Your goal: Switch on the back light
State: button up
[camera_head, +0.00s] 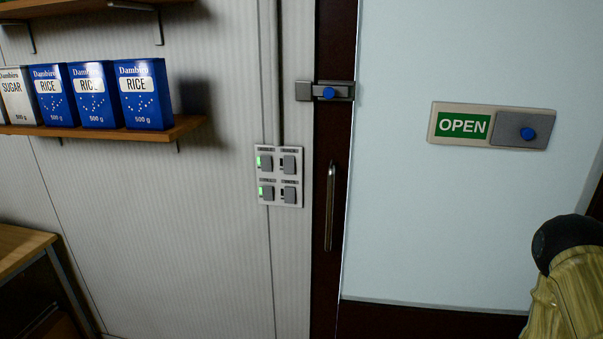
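A pale switch plate (280,204) is fixed to the ribbed wall left of the door. It carries several grey switches in two columns and two rows. The upper right switch (289,164) and the lower right switch (289,195) have dark indicators. A small label sits above each switch, too small to read, so I cannot tell which is the back light. My gripper is not in view.
The door (400,200) has a vertical handle (330,205), a blue-knobbed bolt (328,93) and an OPEN sign (463,126). A shelf (100,132) with rice and sugar boxes is at upper left, a wooden table (22,245) below. A black-topped, yellowish object (568,285) fills the lower right.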

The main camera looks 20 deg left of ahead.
aim_at(289, 161)
jog(key=u, duration=0.55)
jog(key=k, duration=1.35)
jog(key=u, duration=0.95)
jog(key=i, duration=1.35)
jog(key=z, duration=0.6)
